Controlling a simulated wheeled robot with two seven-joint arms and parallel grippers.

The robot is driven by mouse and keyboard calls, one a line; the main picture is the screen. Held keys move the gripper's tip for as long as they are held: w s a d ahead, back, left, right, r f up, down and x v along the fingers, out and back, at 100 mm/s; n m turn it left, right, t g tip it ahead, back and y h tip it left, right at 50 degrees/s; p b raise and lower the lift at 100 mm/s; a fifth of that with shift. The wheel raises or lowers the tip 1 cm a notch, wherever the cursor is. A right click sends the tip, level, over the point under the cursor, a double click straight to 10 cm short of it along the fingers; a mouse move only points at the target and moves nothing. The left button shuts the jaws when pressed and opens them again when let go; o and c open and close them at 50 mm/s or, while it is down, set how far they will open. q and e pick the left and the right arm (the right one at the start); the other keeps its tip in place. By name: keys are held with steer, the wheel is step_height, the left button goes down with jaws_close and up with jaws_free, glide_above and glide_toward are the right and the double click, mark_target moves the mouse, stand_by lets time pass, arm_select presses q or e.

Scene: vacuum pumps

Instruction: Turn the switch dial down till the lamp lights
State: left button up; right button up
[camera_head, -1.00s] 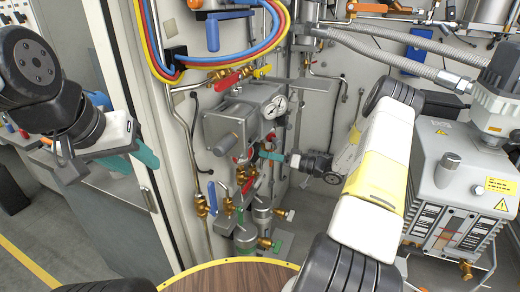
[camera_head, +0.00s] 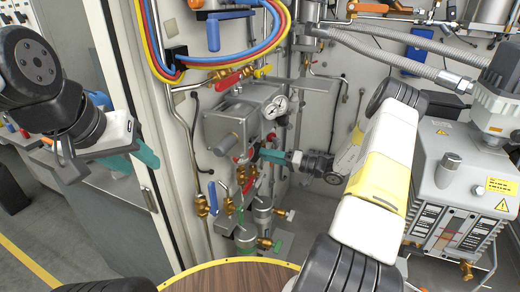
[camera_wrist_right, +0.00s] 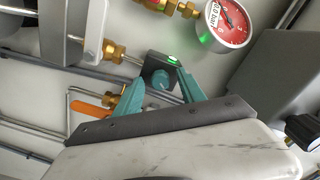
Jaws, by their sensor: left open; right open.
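The switch is a small dark box (camera_wrist_right: 153,64) with a round teal-grey dial (camera_wrist_right: 161,81) in the right wrist view. A green lamp (camera_wrist_right: 173,60) on it glows, with a green tint on the gauge beside it. My right gripper (camera_wrist_right: 162,86) is open, with one teal finger on each side of the dial; I cannot tell whether they touch it. In the head view my right gripper (camera_head: 268,155) reaches the pump fittings from the right, and its fingers hide the dial. My left gripper (camera_head: 146,152) is open and empty at the left, away from the switch.
A grey valve block (camera_head: 238,118) with a pressure gauge (camera_head: 276,106) sits just above the right gripper. Brass valves and pipes (camera_head: 213,196) crowd below and left. A grey pump (camera_head: 455,190) stands at the right. A round wooden tabletop (camera_head: 232,277) is at the front.

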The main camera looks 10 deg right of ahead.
steer(key=shift+v, duration=0.95)
steer(key=v, duration=0.6)
steer(key=shift+s, duration=0.1)
